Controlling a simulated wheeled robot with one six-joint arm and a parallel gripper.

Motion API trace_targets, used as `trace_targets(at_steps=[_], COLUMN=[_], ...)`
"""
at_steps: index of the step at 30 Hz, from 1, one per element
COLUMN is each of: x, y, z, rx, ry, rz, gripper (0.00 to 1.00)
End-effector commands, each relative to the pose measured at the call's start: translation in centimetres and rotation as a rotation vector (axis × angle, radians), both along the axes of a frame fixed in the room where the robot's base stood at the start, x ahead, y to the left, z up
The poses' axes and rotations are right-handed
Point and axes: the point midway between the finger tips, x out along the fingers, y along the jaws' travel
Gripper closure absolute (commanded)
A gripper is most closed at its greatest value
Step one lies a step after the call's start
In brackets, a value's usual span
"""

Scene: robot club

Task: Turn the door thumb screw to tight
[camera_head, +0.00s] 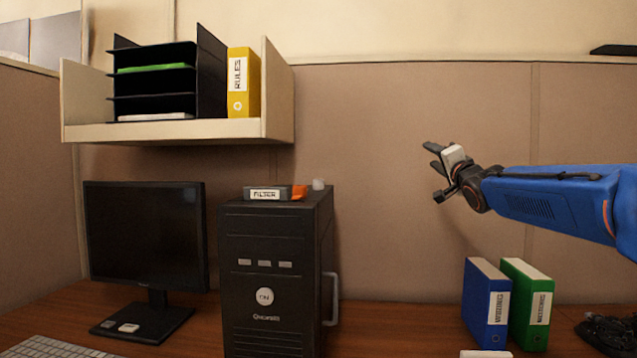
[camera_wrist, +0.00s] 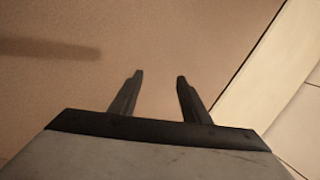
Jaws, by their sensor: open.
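The black computer tower (camera_head: 268,238) stands upright on the desk, with a grey handle (camera_head: 331,298) on its right side. I cannot make out a door thumb screw for certain. A small whitish cylindrical piece (camera_head: 318,184) sits on top of the tower near its right edge; I cannot tell what it is. My gripper (camera_head: 432,157) is in the air to the right of the tower and higher than its top, in front of the cubicle wall. In the wrist view my gripper (camera_wrist: 160,76) is open and empty, with bare wall panel beyond its fingers.
A box labelled FILTER (camera_head: 265,193) with an orange part (camera_head: 299,191) lies on the tower. A monitor (camera_head: 145,235) stands left, under a shelf (camera_head: 180,130). Blue (camera_head: 486,302) and green (camera_head: 527,302) binders stand right. The wall between tower and arm is clear.

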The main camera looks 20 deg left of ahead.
Motion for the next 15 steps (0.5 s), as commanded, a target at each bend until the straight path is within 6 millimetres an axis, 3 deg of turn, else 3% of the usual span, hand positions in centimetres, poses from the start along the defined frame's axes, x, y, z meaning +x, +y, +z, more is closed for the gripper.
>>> trace_targets(at_steps=[3,8,15], x=[-2.4,-6.4,-13.5], y=[2.3,6.1,10.8], z=[1.8,2.3,-1.3], rx=[-0.142,-0.337,-0.625], ry=[-0.174,-0.387,-0.636], rz=[0.074,0.210,0.477], gripper=[0.57,0.57,0.57])
